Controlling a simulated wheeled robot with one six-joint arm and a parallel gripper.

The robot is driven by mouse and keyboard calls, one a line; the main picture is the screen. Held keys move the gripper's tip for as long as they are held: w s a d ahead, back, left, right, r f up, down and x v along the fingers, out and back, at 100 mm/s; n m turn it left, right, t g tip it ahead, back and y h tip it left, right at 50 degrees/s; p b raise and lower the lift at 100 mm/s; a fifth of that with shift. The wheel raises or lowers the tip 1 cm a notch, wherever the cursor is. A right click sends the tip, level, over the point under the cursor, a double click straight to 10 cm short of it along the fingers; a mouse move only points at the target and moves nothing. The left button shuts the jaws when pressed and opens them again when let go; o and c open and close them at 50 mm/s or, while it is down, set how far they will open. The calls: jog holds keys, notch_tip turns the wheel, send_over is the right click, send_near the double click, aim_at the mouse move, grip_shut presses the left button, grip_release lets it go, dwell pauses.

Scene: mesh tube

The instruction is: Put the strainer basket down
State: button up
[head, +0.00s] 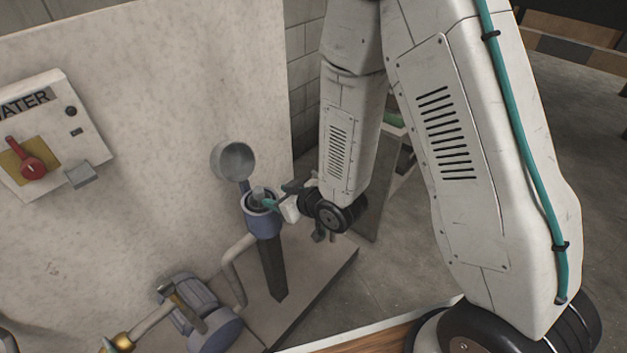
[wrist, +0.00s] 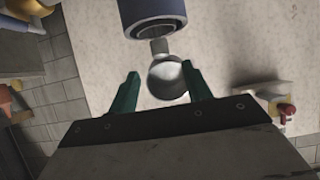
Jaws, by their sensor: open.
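The blue strainer housing (head: 262,222) stands upright on a dark post, its round grey lid (head: 235,161) swung up behind it. A small grey piece (head: 259,193) shows in its open mouth; I cannot tell whether it is the strainer basket. My gripper (head: 276,195) is close to the right of the mouth, its green fingers apart. In the wrist view the housing (wrist: 152,14) is at the top edge, with the lid (wrist: 166,80) seen between my open fingers (wrist: 159,72). Nothing is clearly held, and no mesh basket is plainly visible.
A pale panel (head: 130,110) rises behind the housing, with a water switch box (head: 55,140) and red knob at left. A blue-grey pump (head: 200,310) and pipe (head: 235,265) stand low beside the post. Clear floor (head: 330,300) lies to the right of the base.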

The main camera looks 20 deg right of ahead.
jog(key=shift+r, duration=0.1)
jog(key=s+d+r+m+g+h, duration=0.3)
jog(key=d+r+h, duration=0.3)
jog(key=d+r, duration=0.8)
jog(key=s+d+r+m+g, duration=0.1)
jog(key=s+r, duration=0.3)
jog(key=s, duration=0.4)
jog(key=s+d+r+m+g, duration=0.1)
jog(key=s+d+r+g, duration=0.1)
jog(key=s+r, duration=0.3)
jog(key=s+d+r+m+g+h, duration=0.1)
jog(key=s+d+r+g, duration=0.1)
jog(key=s, duration=0.9)
notch_tip(320, 180, up, 2)
jog(key=shift+d+r+m+g, duration=0.2)
jog(key=shift+d+m+g, duration=0.2)
jog(key=shift+g, duration=0.1)
jog(key=shift+s, duration=0.1)
